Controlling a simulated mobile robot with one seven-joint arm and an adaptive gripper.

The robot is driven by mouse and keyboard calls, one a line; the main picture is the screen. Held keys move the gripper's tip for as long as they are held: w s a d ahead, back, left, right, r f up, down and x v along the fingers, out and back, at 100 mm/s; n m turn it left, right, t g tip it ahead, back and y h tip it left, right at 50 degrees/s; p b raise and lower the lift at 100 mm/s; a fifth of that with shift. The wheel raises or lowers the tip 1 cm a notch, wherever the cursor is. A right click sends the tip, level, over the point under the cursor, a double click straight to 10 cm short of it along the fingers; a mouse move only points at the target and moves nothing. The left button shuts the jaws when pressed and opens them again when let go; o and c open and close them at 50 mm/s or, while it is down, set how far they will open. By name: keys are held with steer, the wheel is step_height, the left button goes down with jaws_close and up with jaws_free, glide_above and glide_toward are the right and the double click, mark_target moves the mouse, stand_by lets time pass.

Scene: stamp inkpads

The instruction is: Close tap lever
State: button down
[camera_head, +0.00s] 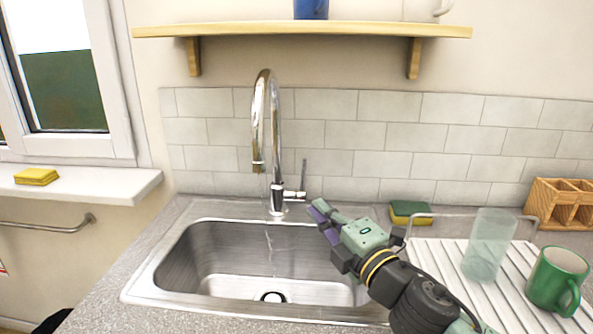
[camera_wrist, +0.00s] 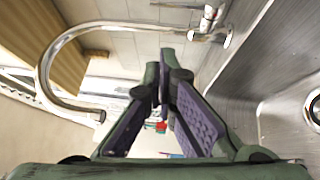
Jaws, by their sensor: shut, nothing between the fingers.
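The chrome tap (camera_head: 273,120) stands behind the sink, its tall spout curving over to the left. Its thin lever (camera_head: 303,175) points straight up from the right side of the tap's base. My gripper (camera_head: 316,208) is shut and empty, just below and to the right of the lever, over the sink's back right corner. I see a small gap between its fingertips and the lever. In the wrist view the shut fingers (camera_wrist: 165,62) fill the middle, the spout (camera_wrist: 55,60) arcs at the left and the tap's base (camera_wrist: 222,36) is at the upper right.
The steel sink (camera_head: 190,240) lies in front of the tap. A green and yellow sponge (camera_head: 408,212), a glass (camera_head: 489,245) and a green mug (camera_head: 558,280) are at the right by the white drainer (camera_head: 440,262). A wooden shelf (camera_head: 300,30) hangs above.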

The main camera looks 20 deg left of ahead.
mark_target(302, 179)
steer(key=w+d+p+x, duration=0.1)
steer(key=p+x, duration=0.3)
steer(key=x, duration=0.8)
steer(key=shift+w+d+p, duration=0.2)
steer(key=shift+w+p, duration=0.15)
steer(key=shift+w, duration=0.3)
steer(key=shift+w+a+r+b, duration=0.1)
steer(key=shift+w+r+b, duration=0.15)
steer(key=shift+w, duration=0.35)
steer(key=shift+w+r+b, duration=0.1)
steer(key=shift+w+r, duration=0.2)
steer(key=shift+w, duration=0.25)
